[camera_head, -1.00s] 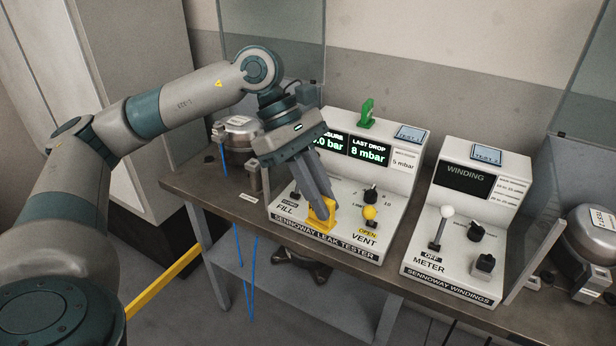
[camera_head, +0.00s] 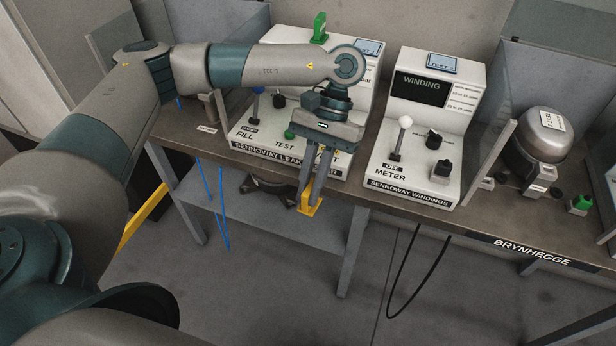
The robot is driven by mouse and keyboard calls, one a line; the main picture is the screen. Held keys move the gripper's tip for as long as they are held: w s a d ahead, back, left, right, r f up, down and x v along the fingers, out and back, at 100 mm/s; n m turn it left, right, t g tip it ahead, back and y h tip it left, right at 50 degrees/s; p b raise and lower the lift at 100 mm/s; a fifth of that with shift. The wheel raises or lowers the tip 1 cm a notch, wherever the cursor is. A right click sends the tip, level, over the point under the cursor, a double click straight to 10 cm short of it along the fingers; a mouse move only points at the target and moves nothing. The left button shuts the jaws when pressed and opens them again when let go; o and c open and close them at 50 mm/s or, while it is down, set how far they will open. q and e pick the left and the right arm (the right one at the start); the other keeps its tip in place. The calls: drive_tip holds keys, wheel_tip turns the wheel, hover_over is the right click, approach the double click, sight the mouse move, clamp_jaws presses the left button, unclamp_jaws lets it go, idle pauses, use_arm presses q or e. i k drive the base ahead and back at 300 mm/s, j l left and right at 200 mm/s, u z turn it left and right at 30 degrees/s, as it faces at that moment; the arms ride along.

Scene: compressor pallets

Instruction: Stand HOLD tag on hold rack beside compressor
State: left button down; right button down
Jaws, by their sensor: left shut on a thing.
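My left gripper (camera_head: 314,190) points down in front of the leak tester and is shut on a small yellow tag (camera_head: 310,207). The tag hangs at the fingertips, over the bench's front edge in the picture; I cannot read any wording on it. I cannot make out which thing is the hold rack. My right gripper is out of view.
The leak tester (camera_head: 245,133) and the winding meter (camera_head: 413,178) stand on the bench (camera_head: 480,222), with knobs and levers on their fronts. Green pieces sit on the tester (camera_head: 319,27) and at the bench's right (camera_head: 580,203). Blue cords (camera_head: 222,215) and a black cable (camera_head: 398,285) hang below.

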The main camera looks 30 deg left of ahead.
sight(323, 223)
drive_tip(key=k+l+u, duration=0.15)
drive_tip(key=l+u, duration=0.35)
drive_tip(key=k+l+u, duration=0.2)
drive_tip(key=u, duration=0.25)
